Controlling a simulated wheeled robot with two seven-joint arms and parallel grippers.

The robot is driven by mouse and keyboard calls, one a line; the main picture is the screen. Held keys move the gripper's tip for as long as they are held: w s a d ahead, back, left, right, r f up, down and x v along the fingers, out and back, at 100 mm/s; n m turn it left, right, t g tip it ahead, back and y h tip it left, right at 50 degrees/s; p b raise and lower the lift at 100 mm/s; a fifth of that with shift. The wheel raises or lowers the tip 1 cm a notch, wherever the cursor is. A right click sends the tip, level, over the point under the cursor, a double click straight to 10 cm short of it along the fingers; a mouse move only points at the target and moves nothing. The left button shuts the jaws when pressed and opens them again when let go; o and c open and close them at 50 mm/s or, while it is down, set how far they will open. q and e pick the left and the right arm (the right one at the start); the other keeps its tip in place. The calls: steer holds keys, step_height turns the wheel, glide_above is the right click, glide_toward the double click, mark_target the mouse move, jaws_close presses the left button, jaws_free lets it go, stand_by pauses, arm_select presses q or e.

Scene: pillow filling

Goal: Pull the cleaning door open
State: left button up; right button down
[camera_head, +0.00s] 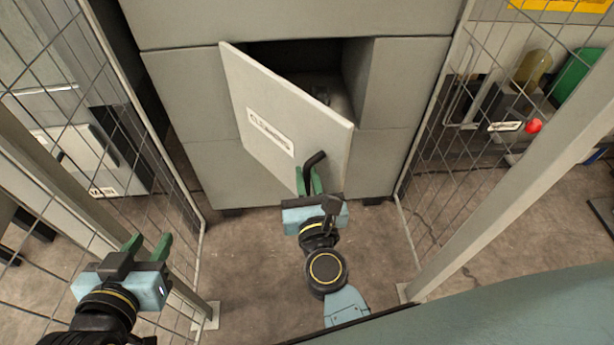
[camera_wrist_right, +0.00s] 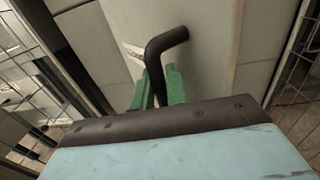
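The cleaning door (camera_head: 270,105) is a grey panel with a white label, standing partly open from the grey cabinet (camera_head: 185,90). Its left edge is at the cabinet and its right edge swings out toward me. A dark opening (camera_head: 295,55) shows behind it. The black bent handle (camera_head: 314,160) is near the door's free edge. My right gripper (camera_head: 309,182) has its green fingers closed around the handle; the handle (camera_wrist_right: 165,42) also shows between the fingers in the right wrist view. My left gripper (camera_head: 147,244) is open and empty at the lower left, away from the door.
Wire mesh fences stand on the left (camera_head: 95,130) and right (camera_head: 455,120), with posts close to both arms. A red knob (camera_head: 533,125) shows behind the right fence. Bare floor (camera_head: 245,265) lies between the fences in front of the cabinet.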

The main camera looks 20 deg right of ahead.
steer(key=c, duration=1.5)
jaws_free()
